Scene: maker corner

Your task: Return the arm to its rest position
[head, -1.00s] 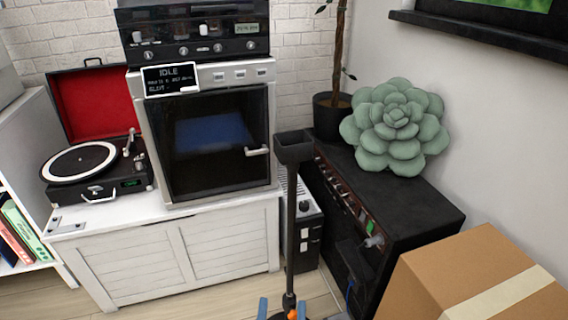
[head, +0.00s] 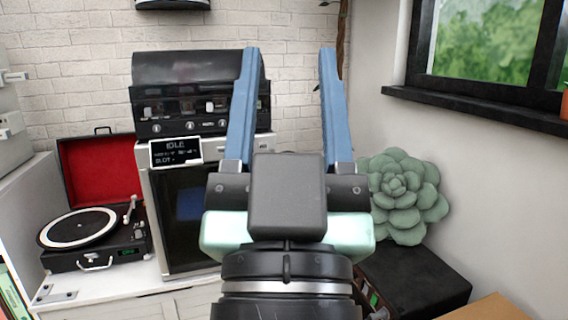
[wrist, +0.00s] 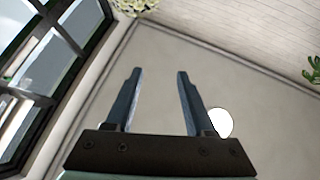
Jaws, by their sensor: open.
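My gripper (head: 290,65) is raised in front of the head camera, its two blue fingers pointing up and spread apart with nothing between them. It covers part of the machine with the dark door behind it. In the wrist view my gripper (wrist: 158,72) also shows open and empty, with the ceiling (wrist: 235,85) beyond the fingers.
A machine (head: 178,215) with an "IDLE" display stands on a white cabinet (head: 120,305). A record player (head: 85,235) with a red lid is to its left. A green succulent cushion (head: 405,195) rests on a black box (head: 425,275). A window (head: 490,50) is at right.

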